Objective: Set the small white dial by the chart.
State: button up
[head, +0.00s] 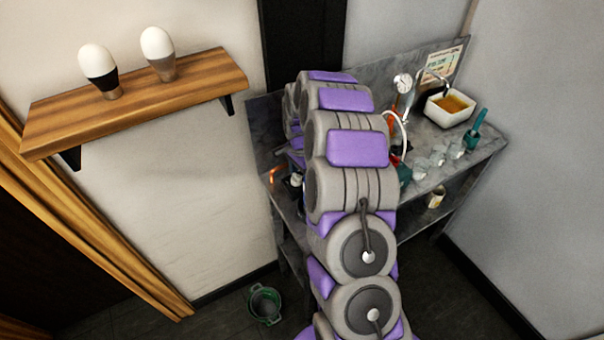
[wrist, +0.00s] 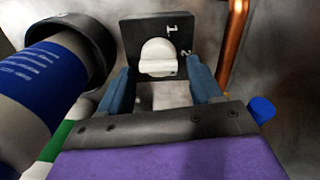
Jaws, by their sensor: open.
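In the wrist view the small white dial (wrist: 157,55) sits on a dark upright plate. Its raised grip bar lies roughly level. The plate carries a "1" above right of the dial and a mark like a "2" at its right. My gripper (wrist: 160,83) is open, its two blue fingers left and right of the dial's lower part. I cannot tell whether they touch it. In the head view my arm hides the dial and gripper. A chart-like sheet (head: 441,63) is on the bench's back panel at the right, its text too small to read.
The bench (head: 480,150) holds a white basin of brown liquid (head: 450,108) and a round gauge (head: 403,83).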

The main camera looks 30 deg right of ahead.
aim_at(291, 182)
jog(key=a, duration=0.2)
jog(key=shift+a+r, duration=0.2)
jog(key=shift+a, duration=0.15)
jog(key=shift+c, duration=0.8)
jog(key=shift+a, duration=0.35)
jog(key=shift+c, duration=1.5)
jog(key=shift+d+f, duration=0.1)
jog(key=shift+d, duration=1.1)
jog(key=c, duration=0.5)
jog(key=shift+c, duration=0.5)
jog(key=shift+a, duration=0.25)
